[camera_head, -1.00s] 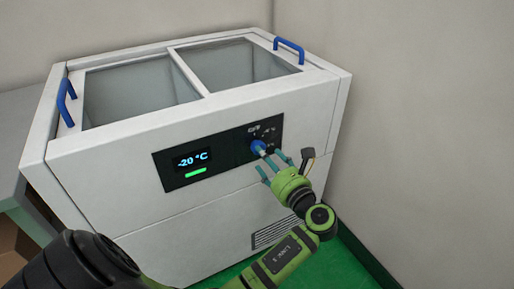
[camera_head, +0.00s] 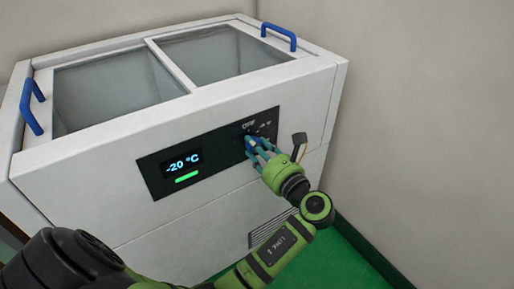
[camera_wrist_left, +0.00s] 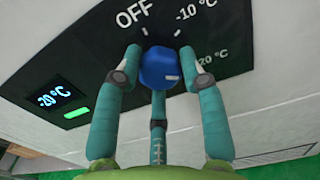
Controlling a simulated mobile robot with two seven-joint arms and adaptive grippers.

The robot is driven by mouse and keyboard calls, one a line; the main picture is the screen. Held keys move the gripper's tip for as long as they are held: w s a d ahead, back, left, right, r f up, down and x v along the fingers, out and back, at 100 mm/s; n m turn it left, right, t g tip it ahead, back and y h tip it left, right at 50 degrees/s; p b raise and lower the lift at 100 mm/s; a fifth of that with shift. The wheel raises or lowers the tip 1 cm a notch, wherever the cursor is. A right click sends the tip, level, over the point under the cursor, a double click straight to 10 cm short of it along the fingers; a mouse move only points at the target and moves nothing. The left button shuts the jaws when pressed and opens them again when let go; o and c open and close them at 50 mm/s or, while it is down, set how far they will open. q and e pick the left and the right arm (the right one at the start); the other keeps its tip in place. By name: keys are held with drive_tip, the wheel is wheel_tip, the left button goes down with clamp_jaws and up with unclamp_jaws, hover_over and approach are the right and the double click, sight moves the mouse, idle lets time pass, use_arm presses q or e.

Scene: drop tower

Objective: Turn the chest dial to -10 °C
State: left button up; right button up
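The chest's blue dial (camera_wrist_left: 160,66) sits on a black panel printed OFF, -10 °C and -20 °C. Its white mark points to the right, towards the -20 °C print. The display (camera_head: 182,163) reads -20 °C above a green bar. My left gripper (camera_head: 257,147) is at the dial in the head view, hiding most of it. In the left wrist view its teal fingers (camera_wrist_left: 160,75) stand around the dial, one on each side and one below. They look open, with narrow gaps at the sides; contact of the lower finger cannot be told. My right gripper is not in view.
The white chest (camera_head: 90,185) has two glazed lids and blue handles (camera_head: 279,36) at its top corners. A plain wall (camera_head: 420,110) stands close on the right. The green floor (camera_head: 345,255) is clear in front of the chest.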

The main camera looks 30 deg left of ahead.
use_arm(q)
drive_tip(key=shift+f, duration=0.1)
idle(0.3)
drive_tip(key=n+p, duration=0.1)
drive_tip(key=n, duration=1)
drive_tip(key=shift+w+n+p, duration=0.1)
drive_tip(key=shift+n+p, duration=0.2)
drive_tip(key=shift+n, duration=0.1)
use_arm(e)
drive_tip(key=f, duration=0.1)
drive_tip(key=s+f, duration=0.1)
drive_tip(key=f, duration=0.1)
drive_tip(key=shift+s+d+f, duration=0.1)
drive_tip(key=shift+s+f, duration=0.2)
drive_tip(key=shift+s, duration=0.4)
use_arm(q)
drive_tip(key=o, duration=1.1)
drive_tip(key=shift+w, duration=0.1)
drive_tip(key=shift+o, duration=0.2)
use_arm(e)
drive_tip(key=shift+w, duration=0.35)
